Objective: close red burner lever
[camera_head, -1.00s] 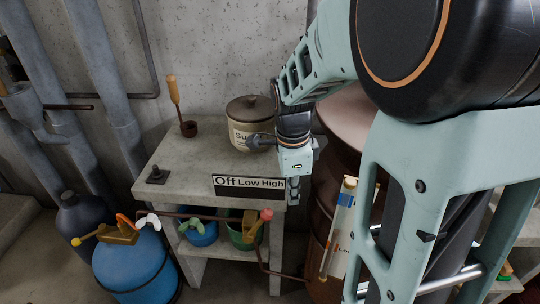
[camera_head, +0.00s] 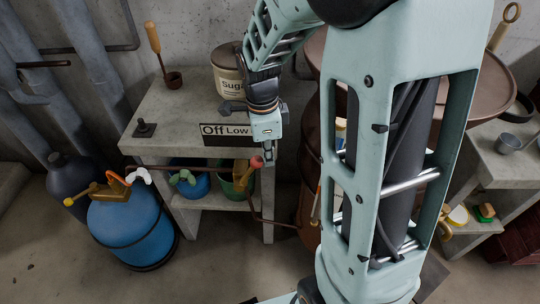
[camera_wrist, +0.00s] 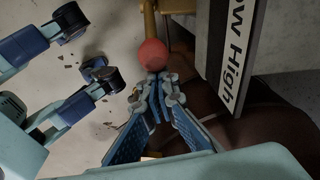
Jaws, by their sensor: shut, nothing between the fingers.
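The red burner lever is a brass rod with a red ball knob (camera_head: 257,162) at its end, below the front edge of the concrete table. In the wrist view the red knob (camera_wrist: 152,55) is just beyond my fingertips, with the brass rod (camera_wrist: 150,18) running away from it. My gripper (camera_head: 271,158) is shut and empty, pointing down beside the knob on its right. In the wrist view my fingertips (camera_wrist: 158,82) meet close to the knob; I cannot tell whether they touch it.
An "Off Low High" sign (camera_head: 225,132) hangs on the table edge beside my gripper. A blue gas tank (camera_head: 130,228) with a brass valve (camera_head: 112,190) stands at left. A copper pipe (camera_head: 190,163) runs along the table front. A sugar jar (camera_head: 228,80) stands on the table.

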